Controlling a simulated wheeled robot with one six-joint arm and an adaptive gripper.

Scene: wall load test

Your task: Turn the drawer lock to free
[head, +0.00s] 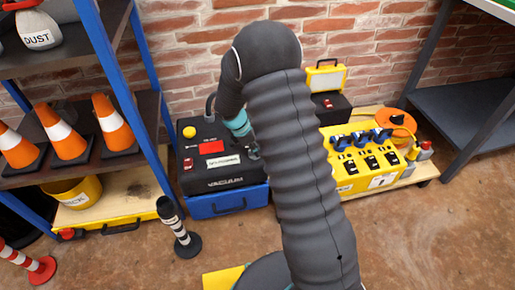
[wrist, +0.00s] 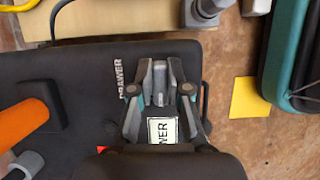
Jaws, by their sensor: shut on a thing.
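The drawer lock (wrist: 160,70) is a small grey part on top of the black vacuum unit, beside the word DRAWER, in the wrist view. My gripper (wrist: 161,82) is shut on it, and the fingers hide most of it, so I cannot tell which way it is turned. A white label ending in WER (wrist: 163,131) shows between the fingers. In the head view the black vacuum unit (head: 205,172) sits above a blue drawer (head: 228,202), which looks closed. My arm hides the lock and most of my gripper there.
A blue-framed shelf with orange cones (head: 62,132) stands at left. A yellow unit with blue connectors (head: 355,160) sits on a wooden pallet at right. The brown floor in front is mostly clear.

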